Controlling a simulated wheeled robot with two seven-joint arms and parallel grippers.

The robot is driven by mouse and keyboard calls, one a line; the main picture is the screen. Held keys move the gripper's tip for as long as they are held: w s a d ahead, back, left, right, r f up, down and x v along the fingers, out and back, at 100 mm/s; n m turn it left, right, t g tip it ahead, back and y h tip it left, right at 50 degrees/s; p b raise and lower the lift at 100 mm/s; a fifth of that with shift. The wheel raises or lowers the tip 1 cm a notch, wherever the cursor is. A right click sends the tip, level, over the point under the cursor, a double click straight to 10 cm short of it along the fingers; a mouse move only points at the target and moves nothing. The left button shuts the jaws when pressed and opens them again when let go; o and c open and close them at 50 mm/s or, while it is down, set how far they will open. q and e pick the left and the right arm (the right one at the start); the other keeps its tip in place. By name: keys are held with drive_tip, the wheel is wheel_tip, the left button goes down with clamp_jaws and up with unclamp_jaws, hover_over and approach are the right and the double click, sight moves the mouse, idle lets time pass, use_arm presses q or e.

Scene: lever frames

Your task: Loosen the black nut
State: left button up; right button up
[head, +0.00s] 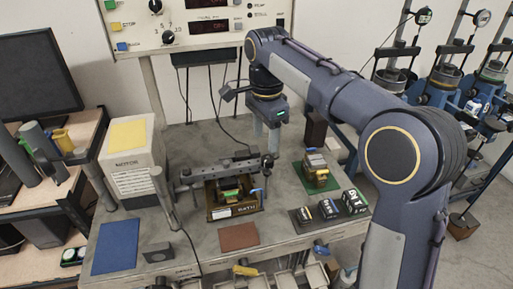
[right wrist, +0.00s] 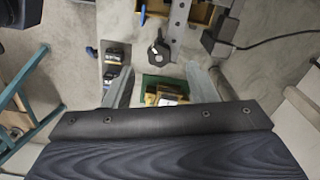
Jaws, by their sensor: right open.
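The metal lever bar (head: 215,171) lies across a brown box frame (head: 235,208) on the grey bench. A dark nut-like piece (head: 268,163) shows at its right end. In the right wrist view, a black angular piece with a small stub (right wrist: 158,50) lies beside the perforated bar (right wrist: 178,20); it appears to be the nut. My right gripper (head: 268,140) points down above the bench, close behind the bar's right end. In the right wrist view my right gripper (right wrist: 161,80) has its two grey fingers wide apart with nothing held. My left gripper is not seen.
A green plate with a brass block (head: 315,170) stands right of the frame. Black boxes (head: 328,208) lie on a dark tray in front of it. A blue mat (head: 115,247) and a brown mat (head: 238,237) lie at the front. A cream box (head: 134,165) stands left.

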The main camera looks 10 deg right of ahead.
sight(266, 159)
wheel_tip(266, 159, down, 7)
drive_tip(key=shift+d+r, duration=0.1)
drive_tip(key=shift+r, duration=0.1)
drive_tip(key=shift+s, duration=0.1)
drive_tip(key=c, duration=1)
